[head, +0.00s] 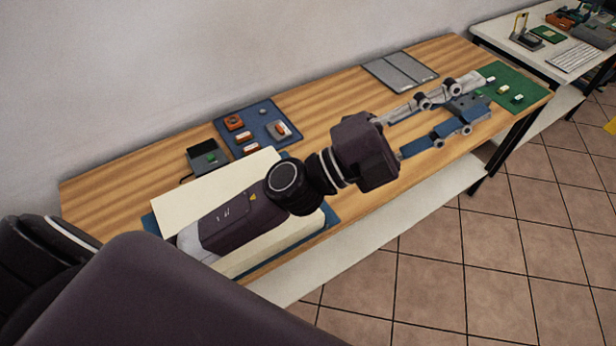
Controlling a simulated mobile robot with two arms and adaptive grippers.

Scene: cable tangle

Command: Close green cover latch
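My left gripper (482,95) reaches over the right part of the wooden table, with its two fingers spread apart. A blue-grey block (462,106) shows between the fingers; I cannot tell if they touch it. A green mat (525,85) lies just beyond the fingertips, with small green-and-white pieces (503,89) and (517,98) on it. I cannot tell which of these is the green cover latch or whether it is closed. A dark box with a green patch (208,157) stands at the left back of the table. My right gripper is not in view.
A blue tray (262,112) holds several orange and white parts. A grey folded panel (400,70) lies at the back of the wooden table (330,105). Cream sheets (205,192) lie under my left arm. A white table (520,45) with a keyboard (574,58) stands behind at the right.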

